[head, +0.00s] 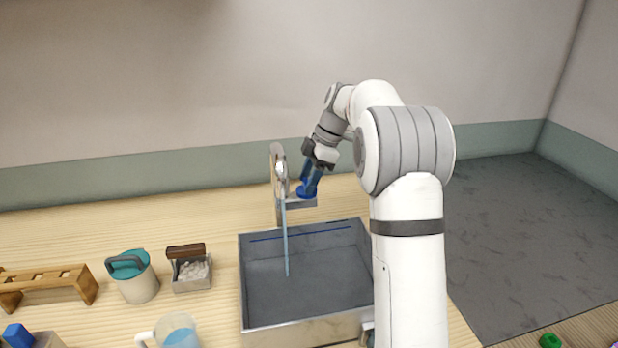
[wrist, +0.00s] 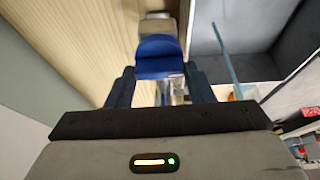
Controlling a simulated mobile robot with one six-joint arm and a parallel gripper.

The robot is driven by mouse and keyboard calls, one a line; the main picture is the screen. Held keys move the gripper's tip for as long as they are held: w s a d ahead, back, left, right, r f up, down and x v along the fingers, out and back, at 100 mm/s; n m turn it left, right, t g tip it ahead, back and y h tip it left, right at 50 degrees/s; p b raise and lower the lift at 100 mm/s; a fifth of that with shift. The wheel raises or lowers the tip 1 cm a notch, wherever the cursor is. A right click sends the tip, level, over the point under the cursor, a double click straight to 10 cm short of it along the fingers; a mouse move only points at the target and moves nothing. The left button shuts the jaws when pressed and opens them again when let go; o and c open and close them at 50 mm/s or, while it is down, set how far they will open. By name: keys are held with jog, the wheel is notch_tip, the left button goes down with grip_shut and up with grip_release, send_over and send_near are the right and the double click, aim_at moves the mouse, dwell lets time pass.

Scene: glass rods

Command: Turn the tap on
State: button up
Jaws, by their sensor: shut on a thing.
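The tap (head: 279,165) stands at the back edge of the dark sink (head: 262,285), with a tall grey curved spout. A light blue stream (head: 286,240) runs from the spout down into the sink; it also shows in the wrist view (wrist: 227,58). The tap's blue handle (head: 306,193) is to the right of the spout. My gripper (head: 311,182) reaches down to the handle and is shut on it. In the wrist view the blue handle (wrist: 160,55) lies just beyond and between the finger ends; the exact contact is partly hidden.
Left of the sink on the wooden counter are a box of white pieces (head: 194,272), a teal-lidded pot (head: 139,283), a wooden rack (head: 45,282) and a clear jug (head: 176,333). My arm covers the sink's right side.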

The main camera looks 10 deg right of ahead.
jog(key=o, duration=1)
jog(key=v, duration=0.7)
jog(key=shift+d+r, duration=0.25)
jog(key=shift+r, duration=0.1)
jog(key=s+a+f+m+t+h, duration=0.1)
jog(key=s+f+m, duration=0.2)
jog(key=s+m, duration=0.3)
jog(key=s+a+f+m+h, duration=0.1)
jog(key=s+f+m, duration=0.3)
jog(key=s, duration=1.3)
jog(key=s+a+f+m+t+h, duration=0.1)
jog(key=s+f+m+h, duration=0.1)
jog(key=s+m, duration=0.6)
jog(key=shift+s+a+f+t, duration=0.1)
jog(key=shift+s+f, duration=0.15)
jog(key=shift+s, duration=0.3)
jog(key=shift+s+a+f+t, duration=0.1)
jog(key=shift+s+f, duration=0.15)
jog(key=shift+s, duration=0.35)
jog(key=shift+s+a+f+t, duration=0.1)
jog(key=shift+s+f, duration=0.15)
jog(key=shift+s, duration=0.3)
